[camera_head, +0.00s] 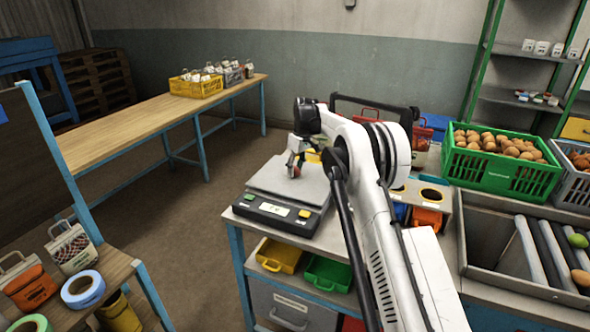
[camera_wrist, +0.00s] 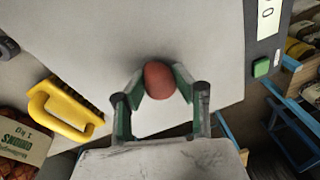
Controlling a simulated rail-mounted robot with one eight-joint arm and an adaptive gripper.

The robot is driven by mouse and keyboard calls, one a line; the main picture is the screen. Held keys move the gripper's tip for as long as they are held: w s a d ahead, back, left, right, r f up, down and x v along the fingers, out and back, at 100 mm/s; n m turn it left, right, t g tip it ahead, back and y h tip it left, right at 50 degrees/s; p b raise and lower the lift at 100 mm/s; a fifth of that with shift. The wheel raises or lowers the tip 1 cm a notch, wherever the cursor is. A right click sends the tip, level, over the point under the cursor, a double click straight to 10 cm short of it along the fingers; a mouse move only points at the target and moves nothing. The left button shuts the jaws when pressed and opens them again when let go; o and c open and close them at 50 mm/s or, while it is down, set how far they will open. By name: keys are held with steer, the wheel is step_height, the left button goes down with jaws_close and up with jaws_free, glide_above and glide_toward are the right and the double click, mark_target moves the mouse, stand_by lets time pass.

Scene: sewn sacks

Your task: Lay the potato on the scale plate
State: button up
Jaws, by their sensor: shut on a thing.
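A reddish-brown potato (camera_wrist: 158,78) is held between the two green-padded fingers of my gripper (camera_wrist: 160,88) in the wrist view. The head view shows the potato (camera_head: 295,172) small and partly covered by my gripper (camera_head: 294,163), above the scale plate. The scale plate (camera_head: 268,181) is a flat pale grey square on a dark scale with a lit display (camera_head: 273,209). The plate (camera_wrist: 85,35) fills most of the wrist view behind the potato. I cannot tell whether the potato touches the plate.
A yellow brush-like tool (camera_wrist: 62,108) shows left of the plate in the wrist view. A green crate of potatoes (camera_head: 510,177) and a roller tray (camera_head: 530,262) stand to the right. A long wooden table (camera_head: 150,120) is at the back left, with open floor between.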

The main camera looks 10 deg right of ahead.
steer(key=shift+f, duration=0.25)
steer(key=o, duration=1.1)
steer(key=shift+r, duration=0.1)
